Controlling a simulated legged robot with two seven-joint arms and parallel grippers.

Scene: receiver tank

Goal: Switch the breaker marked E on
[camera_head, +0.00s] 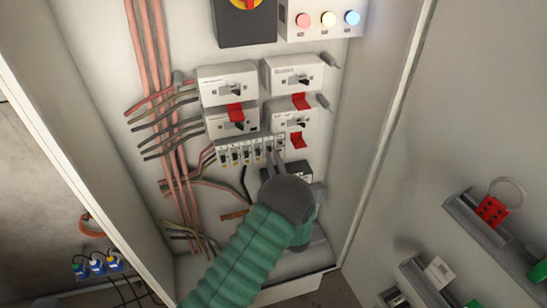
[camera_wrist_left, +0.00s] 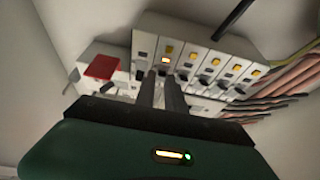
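A row of small white breakers (camera_head: 240,153) sits low in the cabinet, and shows across the wrist view (camera_wrist_left: 205,60) with yellow-orange squares above dark toggles. The letters are too small to read, so I cannot tell which breaker is E. My left gripper (camera_head: 274,155) reaches up to the right end of the row. In the wrist view its two dark fingers (camera_wrist_left: 161,82) stand close together with a narrow gap, tips before the breakers near the left end of that row. Whether they touch a toggle is unclear. My right gripper is not in view.
Larger switch boxes (camera_head: 227,82) with red tabs sit above the row. Pink and black cables (camera_head: 165,110) run on the left. The open door (camera_head: 455,110) on the right holds a red lockout hasp (camera_head: 491,210).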

